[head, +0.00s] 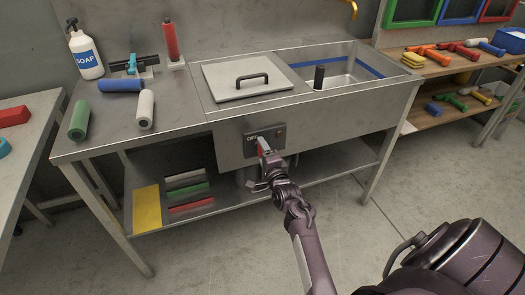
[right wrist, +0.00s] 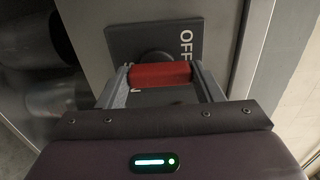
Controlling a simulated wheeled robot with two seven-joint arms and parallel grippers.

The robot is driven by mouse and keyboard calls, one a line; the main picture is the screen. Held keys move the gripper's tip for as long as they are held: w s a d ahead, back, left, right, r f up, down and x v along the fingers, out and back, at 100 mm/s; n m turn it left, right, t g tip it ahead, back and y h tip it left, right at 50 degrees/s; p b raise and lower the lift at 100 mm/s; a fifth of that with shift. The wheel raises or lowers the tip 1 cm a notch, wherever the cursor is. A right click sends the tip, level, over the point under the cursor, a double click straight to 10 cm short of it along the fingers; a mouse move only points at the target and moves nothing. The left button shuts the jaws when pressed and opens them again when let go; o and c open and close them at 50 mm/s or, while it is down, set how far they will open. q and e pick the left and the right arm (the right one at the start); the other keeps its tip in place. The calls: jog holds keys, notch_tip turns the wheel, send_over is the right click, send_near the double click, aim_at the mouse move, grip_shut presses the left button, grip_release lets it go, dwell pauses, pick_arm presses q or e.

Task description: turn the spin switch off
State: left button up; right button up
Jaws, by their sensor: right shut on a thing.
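The spin switch is a dark plate (head: 278,133) on the front panel of the metal sink bench, with a red handle (head: 263,144). "OFF" lettering shows at the plate's left in the head view. In the right wrist view the plate (right wrist: 125,42) appears turned, with "OFF" at its right and other lettering partly hidden below the handle. My right gripper (right wrist: 161,80) has one finger on each side of the red handle (right wrist: 160,74) and is shut on it. The handle hides part of the plate. My left gripper is not in view.
The sink bench (head: 180,112) carries a soap bottle (head: 86,50), several cylinders and a lidded sink (head: 250,78). Its lower shelf (head: 320,162) holds a yellow block (head: 147,208) and flat bars. A wooden tool bench (head: 440,68) stands at right. Floor in front is clear.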

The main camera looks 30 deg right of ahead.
dwell(0.4)
jog(key=o, duration=1)
